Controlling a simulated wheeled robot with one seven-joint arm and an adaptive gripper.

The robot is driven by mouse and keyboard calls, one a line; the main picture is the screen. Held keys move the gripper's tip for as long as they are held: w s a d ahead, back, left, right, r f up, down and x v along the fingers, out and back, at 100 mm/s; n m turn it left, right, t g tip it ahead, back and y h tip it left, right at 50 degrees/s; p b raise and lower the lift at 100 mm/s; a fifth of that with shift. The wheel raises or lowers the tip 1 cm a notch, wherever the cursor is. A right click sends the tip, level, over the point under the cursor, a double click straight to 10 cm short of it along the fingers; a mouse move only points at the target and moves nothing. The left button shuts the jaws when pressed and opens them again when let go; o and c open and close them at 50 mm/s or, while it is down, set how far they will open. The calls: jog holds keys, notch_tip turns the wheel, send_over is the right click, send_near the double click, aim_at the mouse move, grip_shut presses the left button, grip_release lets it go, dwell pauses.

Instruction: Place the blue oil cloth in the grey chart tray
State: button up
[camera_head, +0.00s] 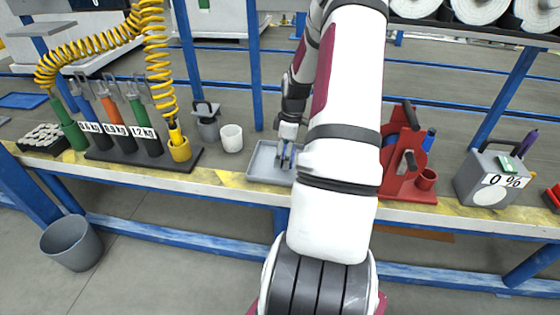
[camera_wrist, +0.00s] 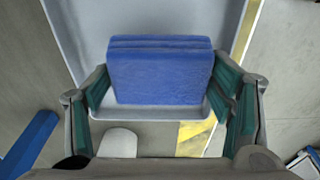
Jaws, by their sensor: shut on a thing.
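The blue oil cloth (camera_wrist: 160,78) is a folded, thick block seen between the two fingers of my gripper (camera_wrist: 165,88) in the wrist view. My gripper is shut on it. The grey chart tray (camera_wrist: 80,30) lies behind and below the cloth, with its near rim just past the cloth's lower edge. In the head view the tray (camera_head: 262,160) sits on the bench, and my gripper (camera_head: 287,158) points down over its right part. My arm hides the tray's right side there. I cannot tell whether the cloth touches the tray floor.
A white cup (camera_head: 231,138) and a grey lidded pot (camera_head: 207,121) stand left of the tray. Farther left is a rack of labelled cylinders (camera_head: 110,118). A red stand (camera_head: 402,160) and a grey box scale (camera_head: 490,178) are to the right. A grey bin (camera_head: 72,243) stands on the floor.

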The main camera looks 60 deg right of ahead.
jog(key=shift+w+d+f, duration=0.1)
jog(key=shift+w+d, duration=0.3)
jog(key=shift+w, duration=0.45)
jog(key=shift+w+f+b, duration=0.2)
jog(key=shift+f+b, duration=0.1)
jog(key=shift+b, duration=0.05)
jog(key=shift+f+b, duration=0.65)
jog(key=shift+f, duration=0.8)
jog(key=shift+f, duration=0.15)
jog(key=o, duration=1.1)
